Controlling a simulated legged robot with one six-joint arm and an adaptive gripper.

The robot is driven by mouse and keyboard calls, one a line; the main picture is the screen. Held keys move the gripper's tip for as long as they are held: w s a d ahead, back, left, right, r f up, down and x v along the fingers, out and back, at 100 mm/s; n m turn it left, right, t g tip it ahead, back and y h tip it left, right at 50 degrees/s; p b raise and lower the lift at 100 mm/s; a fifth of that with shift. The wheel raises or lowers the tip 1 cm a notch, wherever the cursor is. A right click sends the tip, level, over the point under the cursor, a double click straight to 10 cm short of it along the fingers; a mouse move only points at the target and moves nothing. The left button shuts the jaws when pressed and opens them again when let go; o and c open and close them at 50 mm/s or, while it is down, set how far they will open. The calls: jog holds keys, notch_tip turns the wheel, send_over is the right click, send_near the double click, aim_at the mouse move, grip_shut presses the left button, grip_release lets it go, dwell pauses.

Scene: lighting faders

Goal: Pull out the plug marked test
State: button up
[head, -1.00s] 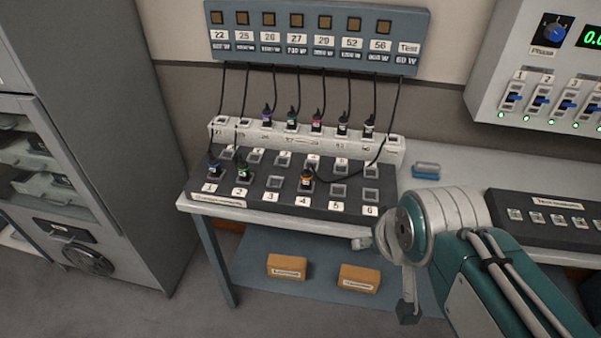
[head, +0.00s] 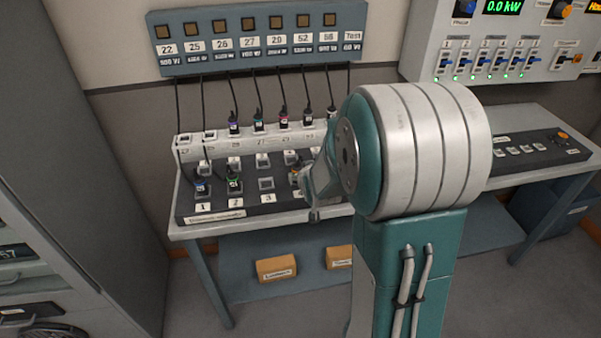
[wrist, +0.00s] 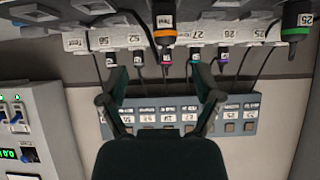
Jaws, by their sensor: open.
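The test plug (wrist: 165,28), dark with an orange band and a "Test" label, shows near the top of the wrist view, a cord running from it. In the head view only a bit of it (head: 297,179) shows at panel position 4, the rest behind my arm. My gripper (wrist: 160,76) is open and empty, its two fingers spread wide. In the wrist picture the plug lies above the fingertips, roughly centred between them sideways and not between the fingers. In the head view my arm hides most of the gripper.
A blue-banded plug (head: 201,187) sits at position 1 and a green-banded plug (head: 234,183) at position 2. Several corded plugs stand in the white rear strip (head: 190,146). The labelled wall box (head: 250,66) hangs behind. A fader cabinet (head: 500,75) is at right.

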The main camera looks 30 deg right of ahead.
aim_at(297, 167)
jog(key=w+f, duration=0.1)
jog(key=w, duration=0.1)
jog(key=w+f, duration=0.2)
jog(key=shift+w+a, duration=0.1)
jog(key=shift+w+d+f, duration=0.5)
jog(key=shift+w+f, duration=0.05)
jog(key=shift+w, duration=0.2)
jog(key=shift+w+d+f, duration=0.45)
jog(key=shift+w+f, duration=0.05)
jog(key=shift+w, duration=0.25)
jog(key=shift+a, duration=0.15)
jog(key=shift+a, duration=0.1)
jog(key=c, duration=0.3)
grip_shut()
jog(key=shift+r, duration=0.3)
